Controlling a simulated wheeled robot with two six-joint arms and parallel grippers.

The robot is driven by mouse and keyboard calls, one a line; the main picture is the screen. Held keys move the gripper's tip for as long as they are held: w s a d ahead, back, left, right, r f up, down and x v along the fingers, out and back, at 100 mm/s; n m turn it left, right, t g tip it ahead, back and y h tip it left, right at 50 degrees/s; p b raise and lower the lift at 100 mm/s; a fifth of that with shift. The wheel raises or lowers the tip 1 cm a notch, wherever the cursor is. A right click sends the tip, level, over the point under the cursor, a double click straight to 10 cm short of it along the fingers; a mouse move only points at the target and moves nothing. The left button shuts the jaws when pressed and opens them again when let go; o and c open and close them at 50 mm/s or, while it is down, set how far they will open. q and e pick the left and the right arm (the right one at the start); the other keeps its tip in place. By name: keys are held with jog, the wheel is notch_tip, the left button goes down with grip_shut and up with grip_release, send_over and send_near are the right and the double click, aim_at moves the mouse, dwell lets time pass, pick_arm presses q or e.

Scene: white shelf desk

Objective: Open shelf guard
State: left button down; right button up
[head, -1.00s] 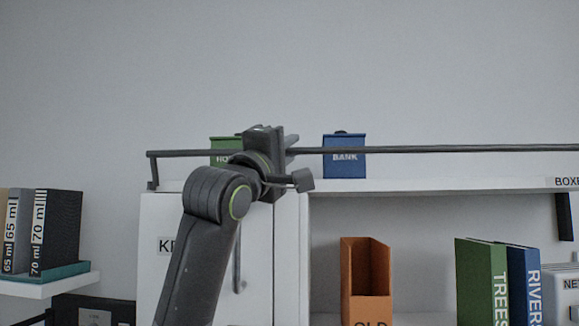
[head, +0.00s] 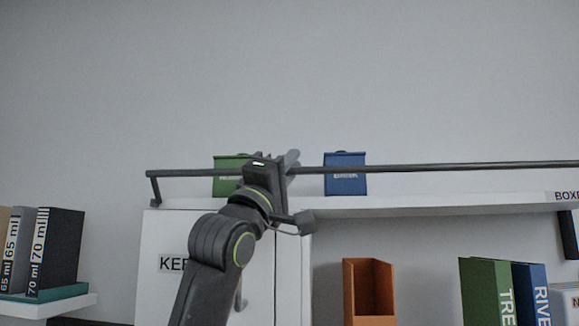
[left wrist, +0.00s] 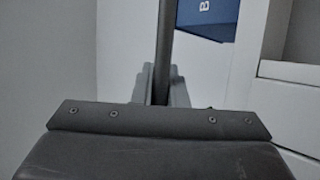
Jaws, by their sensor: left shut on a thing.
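The shelf guard is a long thin dark bar (head: 430,168) running along the top of the white shelf desk (head: 420,209). A short bent post (head: 155,190) holds its left end. My left gripper (head: 288,165) is shut on the bar, near its left part and just left of the blue box. In the left wrist view the bar (left wrist: 166,45) runs straight up from between the gripper's fingers (left wrist: 157,85). My right gripper is not in view.
A green box (head: 228,180) and a blue box (head: 345,184) stand behind the bar on the shelf top. An orange holder (head: 369,290), green (head: 485,290) and blue (head: 530,290) books stand in the compartment below. Dark binders (head: 55,250) stand at the left.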

pick_arm(q)
jog(key=c, duration=1.5)
grip_release()
jog(key=shift+w, duration=0.1)
jog(key=shift+o, duration=0.2)
jog(key=shift+f, duration=0.1)
jog(key=b+v, duration=0.9)
jog(key=v, duration=0.8)
jog(key=shift+f, duration=0.15)
